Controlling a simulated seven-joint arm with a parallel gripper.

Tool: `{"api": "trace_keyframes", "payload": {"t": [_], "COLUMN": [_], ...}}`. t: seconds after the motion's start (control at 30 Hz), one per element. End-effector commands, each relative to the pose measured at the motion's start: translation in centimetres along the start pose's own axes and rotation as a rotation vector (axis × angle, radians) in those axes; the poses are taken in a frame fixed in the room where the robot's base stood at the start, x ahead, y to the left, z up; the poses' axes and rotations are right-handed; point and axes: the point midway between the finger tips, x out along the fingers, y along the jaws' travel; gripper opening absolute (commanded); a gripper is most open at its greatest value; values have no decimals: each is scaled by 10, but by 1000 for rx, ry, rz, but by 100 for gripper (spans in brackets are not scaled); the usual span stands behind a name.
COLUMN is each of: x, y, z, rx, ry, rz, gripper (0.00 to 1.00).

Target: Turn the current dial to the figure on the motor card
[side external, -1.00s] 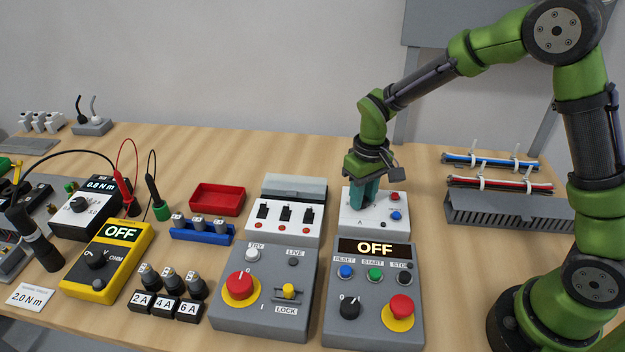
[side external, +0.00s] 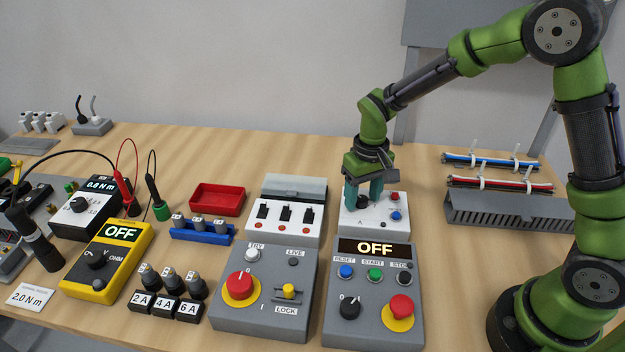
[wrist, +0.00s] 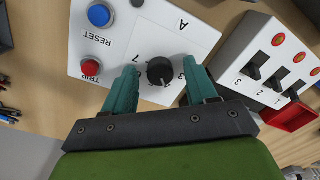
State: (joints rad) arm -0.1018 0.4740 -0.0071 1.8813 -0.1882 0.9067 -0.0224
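The current dial is a round black knob (wrist: 160,72) on the top of a white box (wrist: 85,45) marked A, with small figures such as 7 and 3 around it. My gripper (side external: 363,193) is open above the box. In the wrist view, the teal fingers of my gripper (wrist: 159,70) stand on either side of the knob, with gaps on both sides. A light mark shows at the knob's lower right; its exact setting is too small to tell. I cannot identify a motor card.
The white box has a blue RESET button (wrist: 99,14) and a red TRIP button (wrist: 90,67). In front is a grey control box (side external: 373,318) with an OFF display (side external: 374,248). A switch box (side external: 284,222) stands to its left. A card reading 2.0 N m (side external: 31,298) lies far left.

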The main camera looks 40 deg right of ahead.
Motion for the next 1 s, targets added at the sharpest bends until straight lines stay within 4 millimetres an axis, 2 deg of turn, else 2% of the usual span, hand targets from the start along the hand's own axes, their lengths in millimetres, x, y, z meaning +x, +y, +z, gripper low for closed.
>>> {"api": "trace_keyframes", "payload": {"t": [0.23,0.37,0.47,0.8,1.0], "x": [0,-7,-22,-104,-144], "y": [0,0,0,0,0], "z": [0,0,-1,-1,0], "rx": [-1,0,-1,1,1], "ry": [0,1,4,6,4], "rz": [0,0,-1,-1,-1], "gripper": [57,57,57,57,57]}}
